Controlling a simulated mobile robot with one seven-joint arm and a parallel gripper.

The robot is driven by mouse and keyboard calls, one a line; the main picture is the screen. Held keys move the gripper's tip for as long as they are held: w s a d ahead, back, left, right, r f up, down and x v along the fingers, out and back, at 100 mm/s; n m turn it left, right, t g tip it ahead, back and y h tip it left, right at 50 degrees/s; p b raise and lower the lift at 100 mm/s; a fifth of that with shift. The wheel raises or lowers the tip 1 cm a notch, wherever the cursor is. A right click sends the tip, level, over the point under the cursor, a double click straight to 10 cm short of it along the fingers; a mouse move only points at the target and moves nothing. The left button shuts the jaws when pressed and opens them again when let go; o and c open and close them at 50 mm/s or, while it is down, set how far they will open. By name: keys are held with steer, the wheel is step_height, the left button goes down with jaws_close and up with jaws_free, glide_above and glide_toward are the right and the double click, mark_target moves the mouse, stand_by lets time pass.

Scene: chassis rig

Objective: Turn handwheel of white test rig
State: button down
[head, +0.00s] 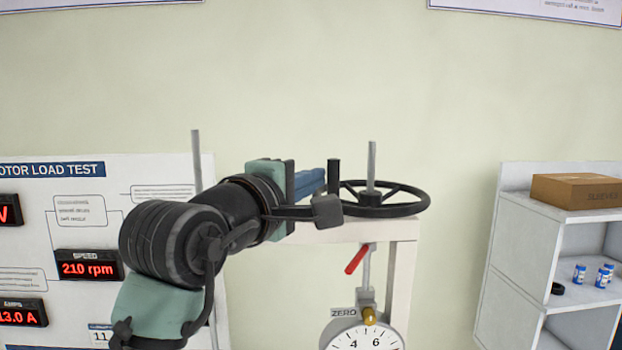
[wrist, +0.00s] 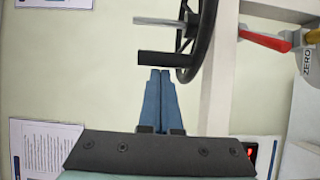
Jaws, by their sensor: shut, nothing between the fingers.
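The black handwheel (head: 424,204) lies flat on top of the white test rig (head: 400,268), with a grey rod rising from its hub. Its upright black handle (head: 334,177) stands at the left side of the rim. The wrist view shows the wheel rim (wrist: 207,40) edge-on at the top and the handle (wrist: 166,57) just beyond my fingertips. My gripper (head: 324,178) has blue fingers held together with nothing between them, pointing at the handle from the left. The fingertips (wrist: 160,71) are very close to the handle; I cannot tell if they touch. My arm hides part of the rig.
A red lever (head: 357,259) and a round dial (head: 363,338) marked ZERO hang below the rig's crossbar. A motor load test panel (head: 90,225) with red displays stands at left. A white shelf (head: 520,235) with a cardboard box (head: 575,191) stands at right. Space above the wheel is clear.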

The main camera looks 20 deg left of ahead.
steer(key=shift+s+d+n+y, duration=0.35)
steer(key=shift+d+n+y, duration=0.25)
steer(key=shift+y, duration=0.4)
steer(key=shift+s+d+n+y+p, duration=0.25)
steer(key=shift+d+n+y, duration=0.3)
steer(key=shift+y, duration=0.3)
steer(key=shift+s+d+n+y+p, duration=0.15)
steer(key=shift+s+d+n+y, duration=0.1)
steer(key=shift+d+n+y, duration=0.45)
steer(key=n+g+y+b, duration=0.5)
steer(key=n+y, duration=0.2)
steer(key=y, duration=0.3)
glide_toward(335, 180)
steer(key=shift+w+d+f, duration=0.1)
steer(key=shift+w+d, duration=0.25)
steer(key=shift+w, duration=0.5)
steer(key=shift+w+d+r, duration=0.1)
steer(key=shift+w+d, duration=0.25)
steer(key=shift+w, duration=0.5)
steer(key=shift+w+d+f, duration=0.1)
steer(key=shift+w+d, duration=0.25)
steer(key=shift+w, duration=0.55)
steer(key=shift+w+d, duration=0.1)
steer(key=shift+b, duration=0.3)
